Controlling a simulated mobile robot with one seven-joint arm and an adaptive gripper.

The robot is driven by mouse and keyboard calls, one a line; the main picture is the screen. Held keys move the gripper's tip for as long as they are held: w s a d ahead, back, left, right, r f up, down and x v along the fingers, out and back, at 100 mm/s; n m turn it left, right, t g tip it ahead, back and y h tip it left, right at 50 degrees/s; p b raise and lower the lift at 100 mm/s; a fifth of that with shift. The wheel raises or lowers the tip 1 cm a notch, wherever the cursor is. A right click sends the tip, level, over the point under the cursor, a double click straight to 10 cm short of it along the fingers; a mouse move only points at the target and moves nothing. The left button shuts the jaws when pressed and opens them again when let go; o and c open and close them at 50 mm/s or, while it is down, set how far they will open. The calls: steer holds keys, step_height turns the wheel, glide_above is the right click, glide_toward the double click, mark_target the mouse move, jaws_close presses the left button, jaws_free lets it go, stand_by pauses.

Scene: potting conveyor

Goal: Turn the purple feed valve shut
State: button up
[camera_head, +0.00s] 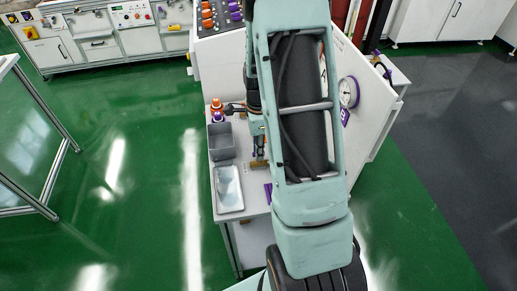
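My arm crosses the middle of the camera_head view and hides much of the white workbench (222,207). My gripper (259,161) points down over the bench, just left of the arm link. It is small here, and I cannot tell whether it is open or shut. A purple piece (268,192) lies just below it in the picture, partly hidden by my arm; I cannot tell whether it is the feed valve. Another small purple part (218,117) stands below an orange one at the bench's back left. A purple-rimmed gauge (348,92) is on the white panel at right.
A grey bin (220,141) and a pale tray (229,188) sit on the bench left of my gripper. Orange and purple items (208,14) stand on a rack behind. A glass-topped frame table (25,140) stands at left. Green floor between is clear.

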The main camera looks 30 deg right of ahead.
jaws_close()
steer(key=n+b, duration=0.1)
steer(key=n, duration=0.3)
steer(key=shift+b, duration=0.4)
steer(key=n+b, duration=0.1)
steer(key=n, duration=0.3)
steer(key=n+b, duration=0.1)
steer(key=n, duration=0.4)
steer(key=shift+b, duration=0.3)
steer(key=n, duration=0.4)
steer(key=shift+n+b, duration=0.3)
steer(key=shift+b, duration=0.1)
